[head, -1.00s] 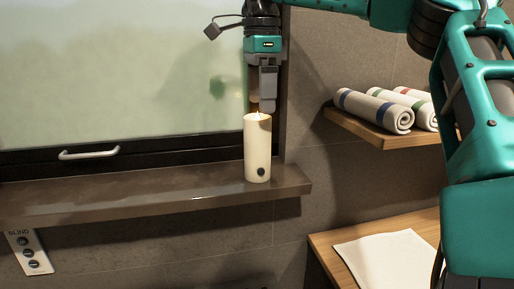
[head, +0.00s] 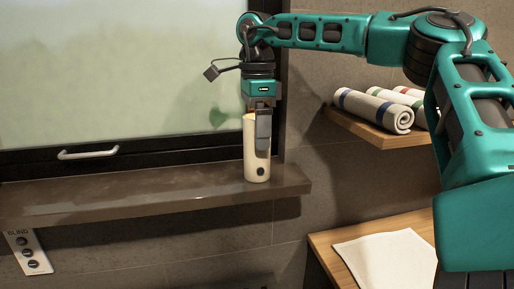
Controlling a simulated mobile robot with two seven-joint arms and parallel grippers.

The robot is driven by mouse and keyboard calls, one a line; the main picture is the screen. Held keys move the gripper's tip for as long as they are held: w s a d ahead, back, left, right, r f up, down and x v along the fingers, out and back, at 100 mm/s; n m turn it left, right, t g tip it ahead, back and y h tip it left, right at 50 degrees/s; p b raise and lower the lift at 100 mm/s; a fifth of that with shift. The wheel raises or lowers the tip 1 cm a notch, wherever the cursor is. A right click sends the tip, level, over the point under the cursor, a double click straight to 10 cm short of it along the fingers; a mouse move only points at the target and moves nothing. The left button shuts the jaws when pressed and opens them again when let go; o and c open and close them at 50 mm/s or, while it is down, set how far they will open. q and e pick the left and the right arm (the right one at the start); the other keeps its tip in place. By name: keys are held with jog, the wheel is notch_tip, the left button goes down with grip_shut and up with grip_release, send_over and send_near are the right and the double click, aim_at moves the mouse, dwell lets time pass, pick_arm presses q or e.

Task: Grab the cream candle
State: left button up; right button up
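The cream candle (head: 251,160) stands upright on the dark window ledge (head: 130,194), close to its right end. It has a dark round spot low on its front. My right gripper (head: 262,135) points straight down over the candle. One grey finger lies in front of the candle's upper part and covers some of it. The other finger is hidden, so I cannot tell whether the fingers press on the candle. My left gripper is out of view.
Rolled striped towels (head: 374,111) lie on a wooden shelf (head: 366,131) at the right. A white cloth (head: 385,262) lies on a wooden surface below. The frosted window (head: 110,70) with a white handle (head: 88,153) is behind the ledge. The ledge is clear left of the candle.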

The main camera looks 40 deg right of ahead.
jog(key=c, duration=1.1)
jog(key=shift+o, duration=0.2)
jog(key=shift+r, duration=0.15)
